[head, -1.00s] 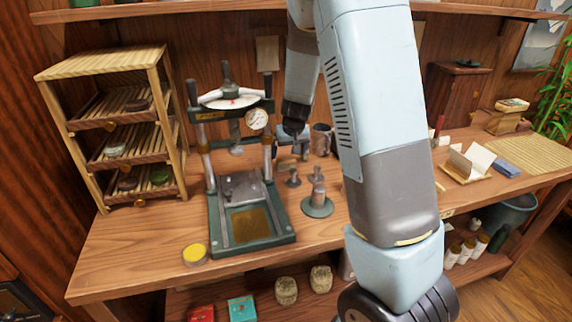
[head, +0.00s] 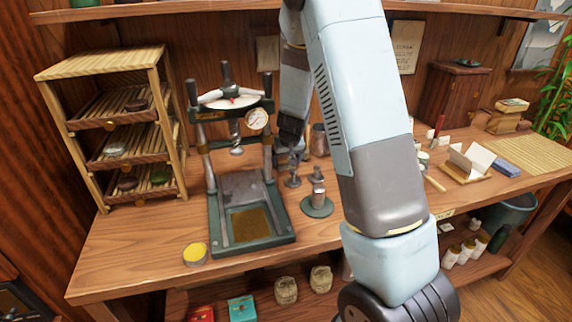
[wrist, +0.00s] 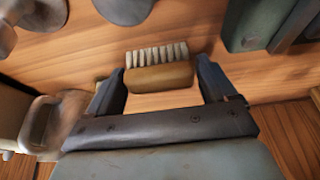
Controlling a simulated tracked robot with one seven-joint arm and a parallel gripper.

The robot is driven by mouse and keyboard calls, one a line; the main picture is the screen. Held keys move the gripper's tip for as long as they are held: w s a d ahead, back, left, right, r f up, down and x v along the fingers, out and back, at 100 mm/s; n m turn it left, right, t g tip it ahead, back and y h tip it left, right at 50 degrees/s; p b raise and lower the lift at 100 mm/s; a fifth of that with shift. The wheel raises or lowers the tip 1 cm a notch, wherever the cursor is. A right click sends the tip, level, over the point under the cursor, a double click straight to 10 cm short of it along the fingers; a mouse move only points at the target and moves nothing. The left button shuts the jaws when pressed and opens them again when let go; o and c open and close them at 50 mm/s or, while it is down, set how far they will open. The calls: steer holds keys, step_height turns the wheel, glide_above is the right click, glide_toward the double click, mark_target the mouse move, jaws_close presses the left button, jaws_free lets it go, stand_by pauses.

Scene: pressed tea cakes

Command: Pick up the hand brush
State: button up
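The hand brush (wrist: 160,77) has a wooden back and pale bristles. In the wrist view it lies on the wooden bench top, its bristles pointing away from my gripper. My gripper (wrist: 161,66) is open, with one dark finger at each end of the brush. The left finger is very close to the brush end; a small gap shows at the right finger. I cannot tell whether either touches. In the head view my gripper (head: 287,150) is low behind the press, and I cannot make out the brush there.
The press (head: 245,240) with its gauge stands left of my gripper. Metal weights (head: 317,205) stand close in front of it, and a metal cup (head: 319,140) is just right. A wooden rack (head: 100,70) is far left. A yellow tin (head: 194,254) sits near the front edge.

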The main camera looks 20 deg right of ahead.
mark_target(286, 158)
steer(key=c, duration=0.7)
steer(key=shift+o, duration=0.2)
steer(key=shift+r, duration=0.1)
steer(key=shift+r, duration=0.3)
step_height(286, 158, up, 2)
steer(key=shift+r, duration=0.1)
steer(key=s+d+r, duration=0.5)
steer(key=s+r, duration=0.5)
steer(key=s, duration=0.3)
steer(key=shift+d, duration=0.2)
